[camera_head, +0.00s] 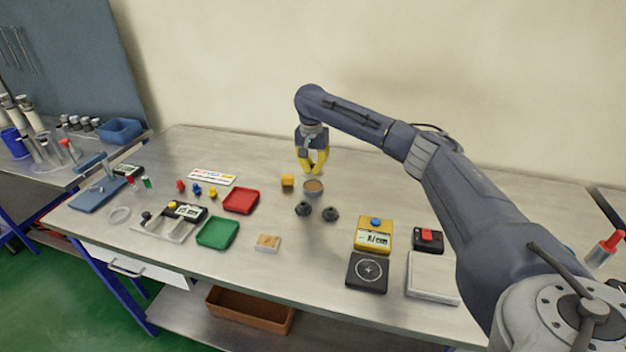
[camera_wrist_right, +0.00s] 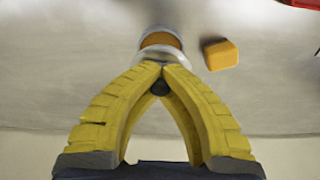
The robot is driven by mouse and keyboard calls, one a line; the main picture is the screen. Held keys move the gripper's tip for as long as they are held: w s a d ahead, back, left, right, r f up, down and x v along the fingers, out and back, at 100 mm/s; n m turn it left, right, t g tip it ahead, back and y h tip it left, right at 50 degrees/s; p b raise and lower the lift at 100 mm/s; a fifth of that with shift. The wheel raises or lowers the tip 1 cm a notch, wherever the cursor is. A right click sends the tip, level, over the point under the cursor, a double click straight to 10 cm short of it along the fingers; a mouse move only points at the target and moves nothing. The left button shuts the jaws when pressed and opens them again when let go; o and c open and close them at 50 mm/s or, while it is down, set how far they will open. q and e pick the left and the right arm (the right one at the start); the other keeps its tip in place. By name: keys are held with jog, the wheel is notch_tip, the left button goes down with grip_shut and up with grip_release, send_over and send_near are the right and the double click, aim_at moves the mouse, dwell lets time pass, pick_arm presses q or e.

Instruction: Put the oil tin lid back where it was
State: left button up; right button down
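A small round tin (camera_head: 313,187) with a silver rim and a brown-orange top stands on the bench in the head view. It also shows in the right wrist view (camera_wrist_right: 162,42), just beyond my fingertips. I cannot tell whether the brown-orange surface is a lid or the contents. My right gripper (camera_head: 313,171) points down just above and behind the tin. Its yellow fingers meet at the tips in the right wrist view (camera_wrist_right: 161,66). A small dark round shape (camera_wrist_right: 160,86) shows between them; I cannot tell what it is. My left gripper is not in view.
A yellow-orange block (camera_head: 287,181) stands left of the tin. Two dark knobbed pieces (camera_head: 303,208) (camera_head: 331,213) sit in front. A red tray (camera_head: 241,201) and green tray (camera_head: 218,233) lie left; a yellow meter (camera_head: 374,234) lies right. The bench behind is clear.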

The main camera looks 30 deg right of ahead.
aim_at(313, 186)
jog(key=shift+f, duration=2.2)
jog(key=shift+f, duration=0.35)
jog(key=c, duration=2.2)
grip_release()
jog(key=c, duration=1.6)
grip_release()
jog(key=shift+f, duration=0.1)
jog(key=r, duration=1.2)
jog(key=shift+s+a+r, duration=0.3)
jog(key=shift+a+r, duration=0.1)
